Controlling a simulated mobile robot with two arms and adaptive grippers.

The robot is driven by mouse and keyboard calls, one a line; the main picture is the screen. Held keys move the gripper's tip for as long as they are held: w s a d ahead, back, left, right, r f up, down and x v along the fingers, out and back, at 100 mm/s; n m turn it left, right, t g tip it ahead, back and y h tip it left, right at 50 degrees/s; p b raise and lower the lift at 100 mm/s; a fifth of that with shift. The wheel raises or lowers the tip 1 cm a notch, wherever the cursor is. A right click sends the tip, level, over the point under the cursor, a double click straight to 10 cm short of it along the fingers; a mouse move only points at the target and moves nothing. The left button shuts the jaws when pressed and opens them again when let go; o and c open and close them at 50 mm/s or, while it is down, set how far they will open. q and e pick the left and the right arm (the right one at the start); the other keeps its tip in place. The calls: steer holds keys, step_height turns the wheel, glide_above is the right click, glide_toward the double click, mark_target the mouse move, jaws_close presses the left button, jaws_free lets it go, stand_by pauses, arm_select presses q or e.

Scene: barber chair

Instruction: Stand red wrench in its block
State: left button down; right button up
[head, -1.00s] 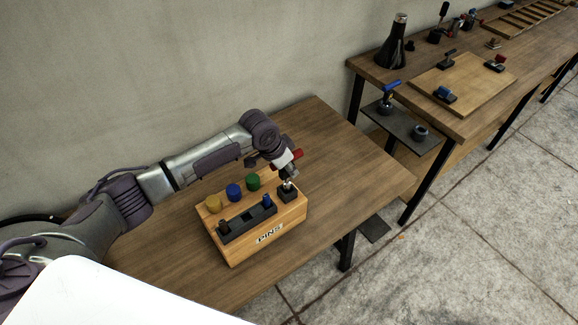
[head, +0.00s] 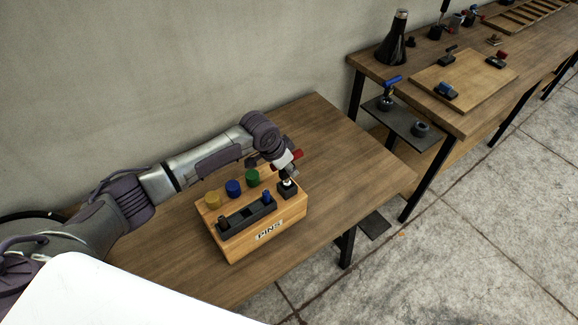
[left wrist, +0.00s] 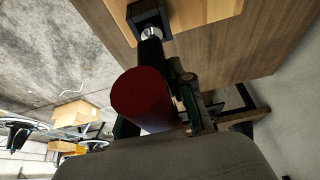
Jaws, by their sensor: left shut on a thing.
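The red wrench has a thick red handle (head: 297,154) and a shaft with a silver end pointing down. My left gripper (head: 284,163) is shut on it, above the right end of the wooden PINS block (head: 290,213). A small black square block (head: 288,190) sits on that end, directly under the wrench. In the left wrist view the red handle (left wrist: 143,97) fills the middle, and the silver end meets the black square block (left wrist: 148,16). I cannot tell how deep the end sits in it. My right gripper is not in view.
The wooden table (head: 345,180) is clear to the right. A second bench (head: 470,112) with tools stands behind.

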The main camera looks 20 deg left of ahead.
arm_select(q)
steer(key=shift+f, duration=0.6)
stand_by(0.3)
steer(key=c, duration=0.9)
jaws_free()
steer(key=shift+c, duration=0.2)
steer(key=shift+b, duration=0.3)
